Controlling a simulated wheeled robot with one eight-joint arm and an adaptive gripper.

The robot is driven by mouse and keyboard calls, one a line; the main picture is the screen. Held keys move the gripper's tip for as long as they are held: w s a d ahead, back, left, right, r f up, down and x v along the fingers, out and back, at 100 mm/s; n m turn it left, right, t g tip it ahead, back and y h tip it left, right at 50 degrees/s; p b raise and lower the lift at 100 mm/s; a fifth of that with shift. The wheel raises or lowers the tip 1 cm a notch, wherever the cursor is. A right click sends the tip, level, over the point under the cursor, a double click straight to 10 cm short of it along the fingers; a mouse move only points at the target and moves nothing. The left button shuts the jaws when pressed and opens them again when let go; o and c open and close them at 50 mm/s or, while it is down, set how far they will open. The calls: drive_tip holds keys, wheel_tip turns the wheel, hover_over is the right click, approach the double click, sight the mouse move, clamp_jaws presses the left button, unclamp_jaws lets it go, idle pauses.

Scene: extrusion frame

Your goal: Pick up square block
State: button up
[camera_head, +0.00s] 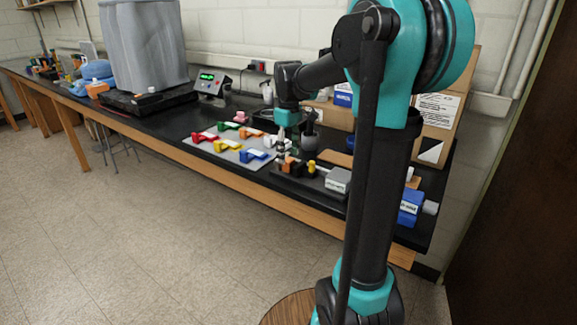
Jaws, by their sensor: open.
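My gripper (281,147) points down over the black bench, small in view; its jaws are open. Just below and right of it, a small orange-brown block (288,161) sits beside a dark block (297,167) and a yellow peg (311,167) on a dark tray (301,182). Whether the gripper touches any of these is too small to tell. A grey block with a label (338,180) lies farther right. I cannot tell for sure which piece is the square block. My arm hides part of the bench's right side.
A dark upright tool (309,133) stands close right. Cardboard boxes (440,125) stand behind. A blue box (410,208) sits at the right end.

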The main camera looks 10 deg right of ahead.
drive_tip(key=shift+f, duration=0.95)
clamp_jaws()
drive_tip(key=shift+r, duration=0.1)
